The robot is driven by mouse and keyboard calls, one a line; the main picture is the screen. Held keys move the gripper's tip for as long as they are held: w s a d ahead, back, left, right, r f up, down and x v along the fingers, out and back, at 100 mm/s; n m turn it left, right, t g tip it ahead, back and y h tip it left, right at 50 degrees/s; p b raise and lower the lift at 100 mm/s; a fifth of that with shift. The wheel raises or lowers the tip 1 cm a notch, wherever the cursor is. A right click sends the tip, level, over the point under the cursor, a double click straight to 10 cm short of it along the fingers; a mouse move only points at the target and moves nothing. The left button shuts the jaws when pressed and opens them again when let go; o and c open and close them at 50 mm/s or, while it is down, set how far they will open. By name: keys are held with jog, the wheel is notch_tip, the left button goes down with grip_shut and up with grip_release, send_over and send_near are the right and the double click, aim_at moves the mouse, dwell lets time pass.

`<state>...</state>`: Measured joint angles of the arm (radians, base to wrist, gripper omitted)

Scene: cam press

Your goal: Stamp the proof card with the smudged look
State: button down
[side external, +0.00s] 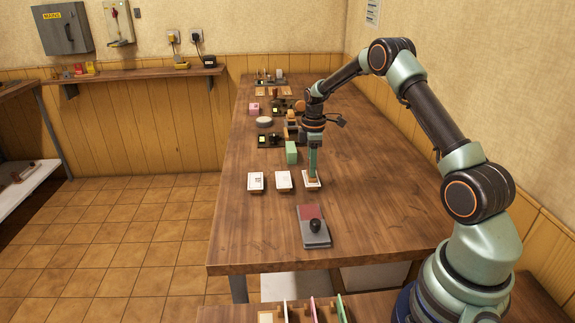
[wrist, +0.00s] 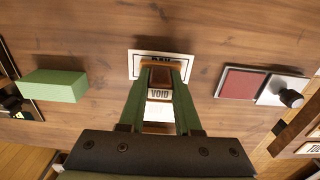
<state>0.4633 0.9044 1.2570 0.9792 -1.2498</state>
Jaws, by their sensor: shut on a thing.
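My gripper (side external: 313,176) points straight down, its green fingers shut on a small wooden stamp (wrist: 161,77) that is mostly hidden between them. In the wrist view this card (wrist: 136,66) has a dark border and dark lettering, partly covered. A "VOID" label (wrist: 159,94) shows between the fingers; I cannot tell whether it belongs to the stamp.
A grey ink pad (side external: 313,227) with a dark red surface and black knob lies nearer the camera. A green block (side external: 291,152) stands behind the cards. The table's left front is clear.

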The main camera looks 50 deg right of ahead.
dwell(0.4)
jog(key=shift+r, duration=3.5)
